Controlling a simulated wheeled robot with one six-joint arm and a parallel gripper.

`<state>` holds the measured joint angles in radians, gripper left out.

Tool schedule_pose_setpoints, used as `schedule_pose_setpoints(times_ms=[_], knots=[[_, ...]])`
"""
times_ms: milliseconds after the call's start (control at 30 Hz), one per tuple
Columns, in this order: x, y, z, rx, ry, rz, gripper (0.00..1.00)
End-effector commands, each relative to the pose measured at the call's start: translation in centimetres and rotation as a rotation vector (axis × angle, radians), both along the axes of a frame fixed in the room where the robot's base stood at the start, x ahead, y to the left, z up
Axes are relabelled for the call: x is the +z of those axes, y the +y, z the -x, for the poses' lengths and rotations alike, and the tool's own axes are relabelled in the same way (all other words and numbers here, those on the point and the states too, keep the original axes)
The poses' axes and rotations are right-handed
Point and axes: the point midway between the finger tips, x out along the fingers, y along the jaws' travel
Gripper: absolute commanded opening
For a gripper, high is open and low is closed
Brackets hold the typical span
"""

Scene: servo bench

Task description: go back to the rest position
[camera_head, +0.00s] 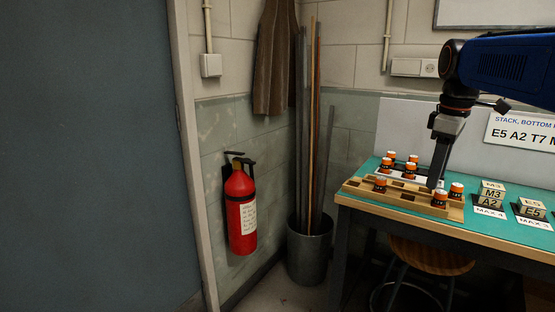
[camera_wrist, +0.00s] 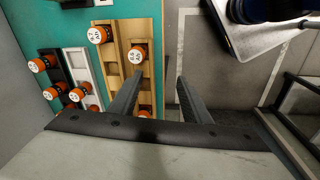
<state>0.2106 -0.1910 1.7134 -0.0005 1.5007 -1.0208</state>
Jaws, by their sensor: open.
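My gripper (camera_head: 435,182) hangs from the blue arm over the front edge of the bench, close to the wooden rack (camera_head: 405,197). In the wrist view its two dark fingers (camera_wrist: 160,98) are spread apart with nothing between them. The left finger overlaps the wooden rack (camera_wrist: 110,64) and the right finger lies over the floor beyond the bench edge. An orange servo with a white round top (camera_wrist: 136,55) sits in the rack just past the left fingertip. Another orange piece is partly hidden behind that finger.
The teal bench (camera_head: 400,220) also holds several orange servos in white and dark racks, and labelled block stacks (camera_head: 491,196). A sign (camera_head: 523,131) stands behind. A stool (camera_head: 430,257) is under the bench. A metal bin (camera_head: 309,254) and red extinguisher (camera_head: 241,210) are left.

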Motion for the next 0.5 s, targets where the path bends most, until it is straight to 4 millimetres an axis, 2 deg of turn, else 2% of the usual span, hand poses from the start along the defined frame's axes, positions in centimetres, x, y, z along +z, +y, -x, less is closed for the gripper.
schedule_pose_setpoints(times_ms=[33, 267, 500], knots=[[-0.8, 1.0, 1.6, -0.037, -0.017, -0.003, 0.44], [-5.3, 4.1, 7.2, -0.238, -0.1, -0.034, 0.44], [-11.2, 6.7, 13.2, -0.445, -0.18, -0.09, 0.44]])
